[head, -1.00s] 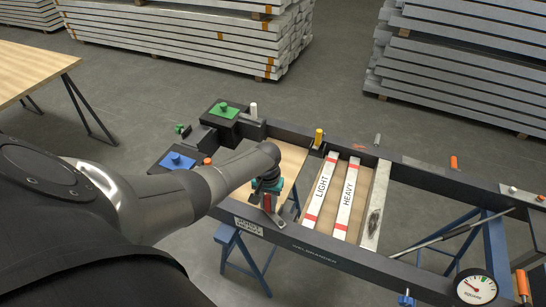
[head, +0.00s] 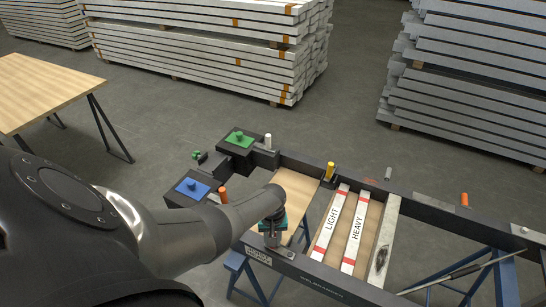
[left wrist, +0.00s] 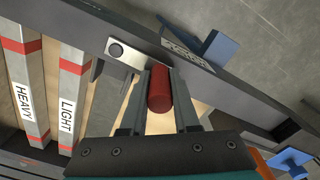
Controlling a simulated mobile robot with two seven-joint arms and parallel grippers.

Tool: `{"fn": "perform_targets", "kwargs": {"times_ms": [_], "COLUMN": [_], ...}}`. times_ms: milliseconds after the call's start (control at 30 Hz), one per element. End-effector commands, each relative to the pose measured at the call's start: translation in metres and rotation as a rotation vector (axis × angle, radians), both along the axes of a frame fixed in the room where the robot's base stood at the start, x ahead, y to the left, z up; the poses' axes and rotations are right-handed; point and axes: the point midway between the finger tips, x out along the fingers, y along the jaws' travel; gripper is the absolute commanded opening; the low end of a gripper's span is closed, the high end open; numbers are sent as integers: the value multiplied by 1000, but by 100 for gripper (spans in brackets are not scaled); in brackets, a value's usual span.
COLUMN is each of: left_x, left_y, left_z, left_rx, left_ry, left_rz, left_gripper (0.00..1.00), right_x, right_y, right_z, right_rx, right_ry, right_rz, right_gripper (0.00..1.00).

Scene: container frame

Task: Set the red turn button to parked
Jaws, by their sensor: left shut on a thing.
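The red turn button (left wrist: 159,90) shows in the left wrist view as a red cylinder beside a flat metal plate (left wrist: 122,50) with a round hole or stud. The plate lies along the dark frame rail and also shows in the head view (head: 284,253). My left gripper (left wrist: 160,82) is shut on the red button, one finger on each side. In the head view my left gripper (head: 272,238) comes down over the front rail and hides the button. A small label plate (left wrist: 189,54) sits beside it; its wording is not clearly legible. My right gripper is not in view.
Bars marked LIGHT (head: 328,222) and HEAVY (head: 354,235) lie to the right inside the frame. Blue (head: 193,187) and green (head: 238,139) buttons and an orange peg (head: 223,195) stand to the left. A wooden table (head: 45,90) is farther left.

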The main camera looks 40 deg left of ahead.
Motion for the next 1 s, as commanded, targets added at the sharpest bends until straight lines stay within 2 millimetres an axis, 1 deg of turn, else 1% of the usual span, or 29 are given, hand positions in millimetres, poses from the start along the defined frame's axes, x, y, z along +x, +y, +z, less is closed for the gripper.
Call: {"fn": "perform_targets", "kwargs": {"times_ms": [233, 267, 500, 833, 933, 1000], "left_x": [1, 1, 0, 0, 1, 1], "left_y": [1, 1, 1, 0, 0, 0], "left_z": [0, 0, 0, 3, 11, 19], "left_rx": [3, 3, 2, 1, 1, 1], "left_ry": [-1, -1, -1, -1, -1, -1], "left_rz": [-1, -1, -2, -3, -3, -4], "left_gripper": [0, 31, 58, 60, 60, 60], "right_x": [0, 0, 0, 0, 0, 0], "right_y": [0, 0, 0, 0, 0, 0], "right_z": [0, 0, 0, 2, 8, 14], "right_rx": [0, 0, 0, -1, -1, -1], "right_ry": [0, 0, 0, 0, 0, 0], "right_rz": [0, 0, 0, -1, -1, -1], "right_gripper": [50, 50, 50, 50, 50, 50]}}
